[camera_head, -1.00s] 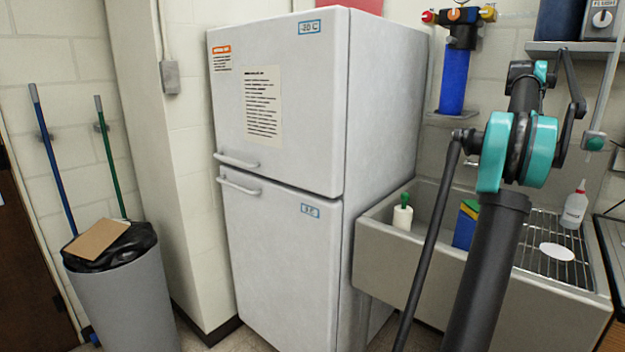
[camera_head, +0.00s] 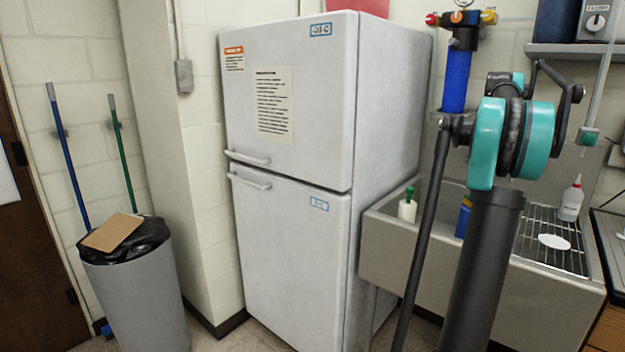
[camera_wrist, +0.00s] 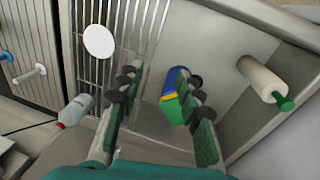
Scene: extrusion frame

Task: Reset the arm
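My arm (camera_head: 480,270) stands at the right of the head view, in front of the sink, with its teal joint (camera_head: 510,138) uppermost. My gripper does not show clearly there. In the wrist view my gripper (camera_wrist: 158,72) is open, its two dark green fingers spread wide with nothing held between them. It points down toward the sink basin. A blue, green and yellow box (camera_wrist: 172,100) shows beside and partly behind the right finger; I cannot tell how far below it is.
The sink (camera_head: 395,250) holds a white bottle with a green cap (camera_head: 408,207) and a rack (camera_head: 565,262) with a white disc (camera_head: 553,242). A fridge (camera_head: 285,255) and a bin (camera_head: 140,295) stand to the left.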

